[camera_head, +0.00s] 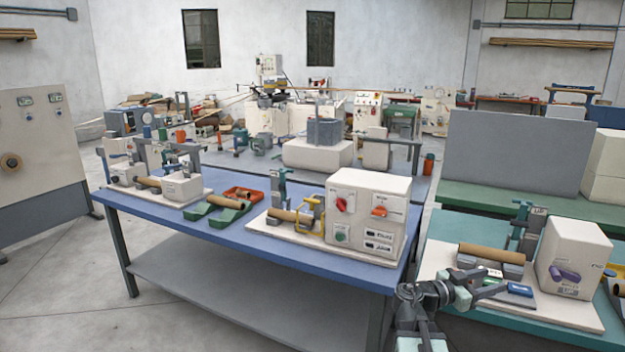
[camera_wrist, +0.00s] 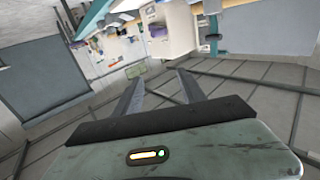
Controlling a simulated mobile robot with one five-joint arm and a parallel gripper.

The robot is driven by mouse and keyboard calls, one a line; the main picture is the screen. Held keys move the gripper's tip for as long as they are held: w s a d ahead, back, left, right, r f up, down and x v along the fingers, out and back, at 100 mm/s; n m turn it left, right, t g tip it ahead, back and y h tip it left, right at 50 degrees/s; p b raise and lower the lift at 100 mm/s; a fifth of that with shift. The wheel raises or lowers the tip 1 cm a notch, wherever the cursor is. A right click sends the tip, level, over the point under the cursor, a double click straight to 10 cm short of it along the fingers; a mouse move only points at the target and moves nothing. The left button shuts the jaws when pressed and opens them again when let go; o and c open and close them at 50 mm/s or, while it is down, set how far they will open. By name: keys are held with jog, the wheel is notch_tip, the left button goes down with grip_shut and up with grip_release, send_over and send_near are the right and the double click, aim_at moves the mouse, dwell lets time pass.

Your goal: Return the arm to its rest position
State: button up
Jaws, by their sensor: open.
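My gripper (camera_wrist: 160,95) shows in the wrist view with its two grey fingers spread apart and nothing between them. Beyond the fingers is grey floor. My arm shows at the lower right in the head view, in front of the gap between the blue table (camera_head: 262,238) and the teal table (camera_head: 455,235). The fingertips are hard to make out in the head view. The arm appears apart from the things on both tables.
On the blue table stand a white control box (camera_head: 365,214), a brown tube (camera_head: 291,216), a green cradle (camera_head: 217,212) and an orange tray (camera_head: 243,194). On the teal table are a white box (camera_head: 573,255) and another brown tube (camera_head: 491,253). Open floor (camera_head: 60,290) lies at left.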

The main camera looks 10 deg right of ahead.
jog(key=w+a+f+n+y+b, duration=0.1)
jog(key=a+f+n+y+b, duration=0.5)
jog(key=a+f, duration=0.95)
jog(key=w+a+f+n+y+b, duration=0.3)
jog(key=a+f+y, duration=0.5)
jog(key=a+f, duration=0.8)
jog(key=s+a+n+g+y+p, duration=0.1)
jog(key=s+a+n+y+p, duration=0.1)
jog(key=s+a+n+y, duration=0.45)
notch_tip(320, 180, up, 20)
jog(key=w+a+n+h+p, duration=0.1)
jog(key=a+h+p, duration=0.1)
jog(key=p, duration=1.8)
jog(key=shift+w+a+r, duration=0.25)
jog(key=shift+w, duration=0.1)
jog(key=shift+f+n+h, duration=0.2)
jog(key=shift+n+h, duration=0.05)
jog(key=shift+c, duration=0.3)
